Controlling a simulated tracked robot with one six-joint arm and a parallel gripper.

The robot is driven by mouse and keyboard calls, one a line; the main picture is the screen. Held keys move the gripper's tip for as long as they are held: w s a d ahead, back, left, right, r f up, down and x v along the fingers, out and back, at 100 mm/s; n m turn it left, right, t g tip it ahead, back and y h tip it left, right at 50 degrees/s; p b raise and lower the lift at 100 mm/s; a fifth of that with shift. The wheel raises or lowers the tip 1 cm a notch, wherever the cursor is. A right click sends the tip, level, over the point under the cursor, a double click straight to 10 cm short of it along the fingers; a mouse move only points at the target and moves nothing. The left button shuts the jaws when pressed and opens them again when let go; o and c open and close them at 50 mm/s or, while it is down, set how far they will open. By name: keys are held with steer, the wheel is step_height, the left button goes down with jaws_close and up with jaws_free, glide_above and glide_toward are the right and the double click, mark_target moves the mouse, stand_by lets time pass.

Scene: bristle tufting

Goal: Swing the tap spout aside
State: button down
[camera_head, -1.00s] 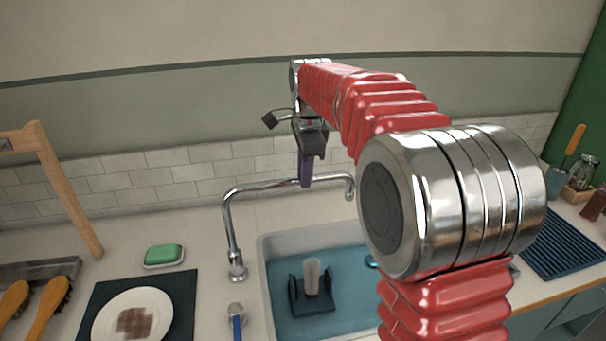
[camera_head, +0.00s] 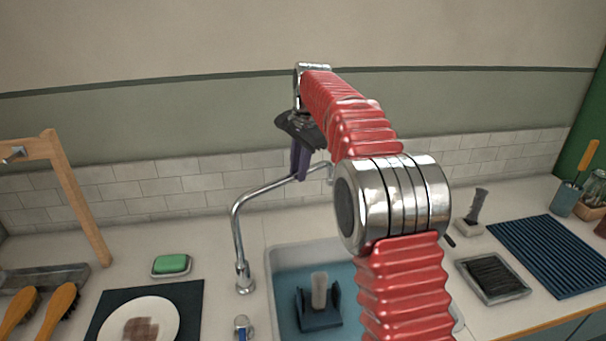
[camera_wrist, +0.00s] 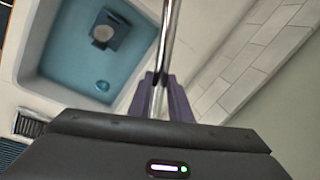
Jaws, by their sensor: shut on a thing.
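The chrome tap (camera_head: 238,232) rises from the counter at the left rim of the sink. Its spout (camera_head: 262,189) runs right and back toward the tiled wall. My gripper (camera_head: 299,172), with dark purple fingers, is at the spout near its outer end. In the wrist view the spout (camera_wrist: 165,45) passes between the two purple fingers of my gripper (camera_wrist: 160,92), which are shut on it. The spout's outlet end (camera_head: 330,170) shows just beside my red arm.
The blue-lined sink (camera_head: 283,262) holds a dark stand (camera_head: 318,312) with an upright pale piece. A green soap (camera_head: 171,263), a plate (camera_head: 140,325) and a wooden frame (camera_head: 75,195) are at left. A ribbed blue mat (camera_head: 550,258) and dark tray (camera_head: 492,277) are at right.

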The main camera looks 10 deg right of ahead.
steer(key=w+a+n, duration=0.3)
steer(key=w, duration=0.2)
steer(key=shift+w+a+n+y, duration=0.25)
steer(key=shift+a+n+y, duration=0.05)
steer(key=shift+a+n, duration=0.1)
stand_by(0.5)
stand_by(0.4)
steer(key=c, duration=1.6)
jaws_free()
steer(key=shift+c, duration=0.2)
steer(key=shift+a, duration=0.1)
